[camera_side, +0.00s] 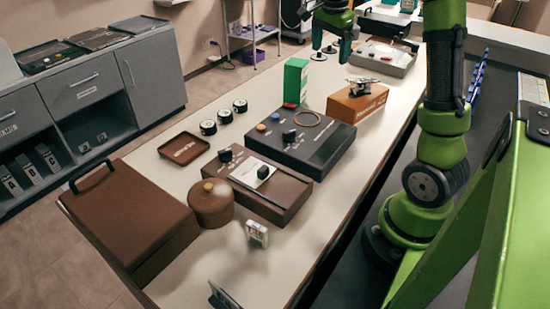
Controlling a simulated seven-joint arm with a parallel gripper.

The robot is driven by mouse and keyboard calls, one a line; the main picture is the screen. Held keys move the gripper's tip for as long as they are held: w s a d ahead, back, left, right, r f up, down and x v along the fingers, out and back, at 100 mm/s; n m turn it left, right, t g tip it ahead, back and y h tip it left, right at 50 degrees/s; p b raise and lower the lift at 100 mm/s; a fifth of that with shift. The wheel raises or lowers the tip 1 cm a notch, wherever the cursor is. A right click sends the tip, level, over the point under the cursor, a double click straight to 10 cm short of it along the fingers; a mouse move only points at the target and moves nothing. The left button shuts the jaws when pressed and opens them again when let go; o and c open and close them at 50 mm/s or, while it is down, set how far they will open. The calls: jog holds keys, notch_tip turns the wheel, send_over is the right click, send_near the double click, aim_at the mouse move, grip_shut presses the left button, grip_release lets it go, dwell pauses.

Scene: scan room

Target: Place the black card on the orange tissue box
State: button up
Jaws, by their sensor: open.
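The orange box (350,108), which fits the tissue box, stands right of the table's middle. A silvery, crumpled-looking or metallic thing (362,87) lies on its top; I cannot tell what it is. No black card shows clearly. A thin dark piece (223,297) stands tilted near the table's front edge, partly cut off by the picture's bottom; I cannot tell whether it is the card. My gripper (325,51) is above the far part of the table, behind the orange box and apart from it. It points down, open, with nothing visible between its fingers.
A green box (295,82) stands left of the orange box. A dark console (318,147), a brown device (283,198), a round brown pot (211,205) and a brown case (130,215) fill the nearer table (200,267). A small brown tray (184,148) lies near the left edge.

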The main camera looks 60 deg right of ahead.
jog(key=s+a+r+n+t+y, duration=0.15)
jog(key=a+n, duration=0.25)
jog(key=a, duration=0.5)
jog(key=s+a+r+n+t, duration=0.15)
jog(key=a+n, duration=0.25)
jog(key=a, duration=0.4)
jog(key=s+a+f+n+t+y, duration=0.2)
jog(key=s+a+n, duration=0.6)
jog(key=a, duration=0.5)
jog(key=shift+f+n+t, duration=0.4)
jog(key=shift+f+t, duration=0.2)
jog(key=shift+t, duration=0.1)
